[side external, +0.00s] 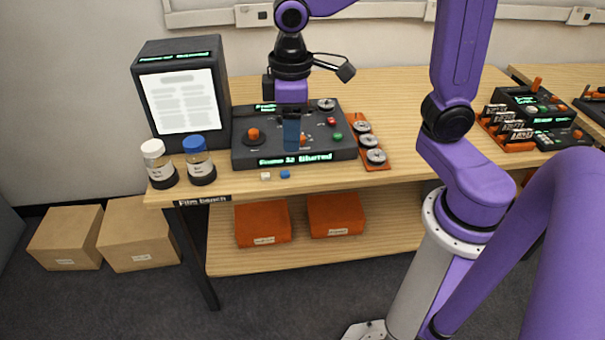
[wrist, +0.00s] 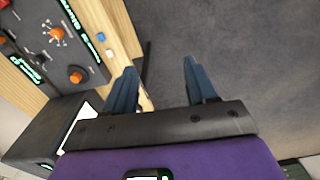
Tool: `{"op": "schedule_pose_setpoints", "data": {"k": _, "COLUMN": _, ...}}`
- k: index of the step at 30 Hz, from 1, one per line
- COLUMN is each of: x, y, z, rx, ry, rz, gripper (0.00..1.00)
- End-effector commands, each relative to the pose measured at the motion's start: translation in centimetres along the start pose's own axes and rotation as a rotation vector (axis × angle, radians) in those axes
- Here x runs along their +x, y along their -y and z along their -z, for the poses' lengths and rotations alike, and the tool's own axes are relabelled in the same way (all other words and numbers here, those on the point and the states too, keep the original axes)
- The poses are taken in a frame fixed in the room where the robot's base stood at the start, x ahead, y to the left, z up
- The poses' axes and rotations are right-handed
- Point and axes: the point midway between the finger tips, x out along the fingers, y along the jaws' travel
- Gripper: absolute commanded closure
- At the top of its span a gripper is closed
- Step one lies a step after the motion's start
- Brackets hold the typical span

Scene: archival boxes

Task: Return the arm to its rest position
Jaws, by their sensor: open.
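My gripper (side external: 291,146) hangs from my purple arm over the film bench, in front of the dark control console (side external: 243,152) in the side external view. In the wrist view my gripper (wrist: 160,76) has its two blue fingers spread apart with nothing between them. Past the fingers I see the bench edge and the grey floor. The console (wrist: 52,70) shows at the upper left there, with orange knobs. Its display in the side view appears to read "Frame 12 Blurred". The fingers' exact height above the console is hard to tell.
A dark viewer (side external: 185,100) with a lit page stands at the bench's left. White-capped (side external: 158,165) and blue-capped (side external: 199,160) jars stand before it. White (side external: 265,176) and blue (side external: 285,174) caps lie near the front edge. An orange reel tray (side external: 372,152) sits right of the console.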

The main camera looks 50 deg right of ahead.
Motion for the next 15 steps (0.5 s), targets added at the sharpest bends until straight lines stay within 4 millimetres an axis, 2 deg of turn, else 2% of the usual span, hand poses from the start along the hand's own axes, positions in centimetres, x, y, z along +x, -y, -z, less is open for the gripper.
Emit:
{"op": "schedule_pose_setpoints", "data": {"k": 1, "x": 0.1, "y": 1.1, "z": -1.6, "rx": -0.043, "ry": -0.002, "rz": 0.002, "gripper": 0.43}}
{"op": "schedule_pose_setpoints", "data": {"k": 6, "x": 0.7, "y": 3.9, "z": -6.9, "rx": -0.177, "ry": -0.005, "rz": 0.008, "gripper": 0.43}}
{"op": "schedule_pose_setpoints", "data": {"k": 12, "x": 1.7, "y": 5.9, "z": -12.6, "rx": -0.317, "ry": -0.01, "rz": 0.015, "gripper": 0.43}}
{"op": "schedule_pose_setpoints", "data": {"k": 15, "x": 2.2, "y": 6.3, "z": -14.5, "rx": -0.363, "ry": -0.01, "rz": 0.017, "gripper": 0.43}}
